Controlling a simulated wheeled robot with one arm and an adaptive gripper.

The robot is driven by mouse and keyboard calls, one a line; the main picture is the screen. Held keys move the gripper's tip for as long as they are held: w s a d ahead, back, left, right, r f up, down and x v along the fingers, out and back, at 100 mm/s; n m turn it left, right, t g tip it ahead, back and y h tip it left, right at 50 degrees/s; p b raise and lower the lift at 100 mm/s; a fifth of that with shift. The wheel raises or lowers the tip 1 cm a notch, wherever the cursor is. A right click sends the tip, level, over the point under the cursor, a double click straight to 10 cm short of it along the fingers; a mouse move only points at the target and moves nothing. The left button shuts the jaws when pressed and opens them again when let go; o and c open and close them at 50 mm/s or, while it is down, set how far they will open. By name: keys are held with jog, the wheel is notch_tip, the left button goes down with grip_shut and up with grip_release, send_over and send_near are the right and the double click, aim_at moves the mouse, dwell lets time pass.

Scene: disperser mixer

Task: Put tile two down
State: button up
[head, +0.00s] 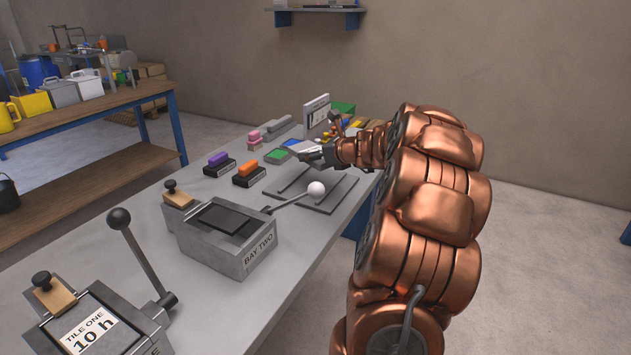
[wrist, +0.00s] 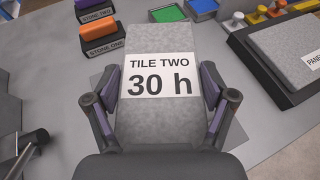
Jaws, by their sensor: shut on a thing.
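Tile two, a grey slab labelled "TILE TWO 30 h" (wrist: 163,40), is between the fingers of my gripper (wrist: 164,102) in the wrist view. My gripper is shut on its sides. In the head view my gripper (head: 322,152) is over the far part of the grey bench, and tile two (head: 303,147) shows small and pale at its tip. The tile appears to be above the bench top; the exact gap is hard to tell. Bay two (head: 222,240) has a dark, empty-looking top and a white-ball lever (head: 316,189).
Tile one (head: 88,330) lies in the near bay, beside a black-ball lever (head: 119,219). The purple stone (head: 218,160) and orange stone (head: 248,170) blocks sit left of my gripper. A panel slab (wrist: 285,45) is at right in the wrist view. Flat grey plates (head: 335,192) lie below my arm.

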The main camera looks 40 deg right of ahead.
jog(key=shift+f+b, duration=0.95)
jog(key=shift+f, duration=2.65)
jog(key=shift+f, duration=0.15)
jog(key=o, duration=1.5)
jog(key=shift+r, duration=0.2)
jog(key=p+v, duration=0.1)
jog(key=v, duration=0.9)
jog(key=shift+s+r, duration=0.1)
jog(key=shift+p+v, duration=0.3)
jog(key=shift+v, duration=0.5)
jog(key=shift+s, duration=0.15)
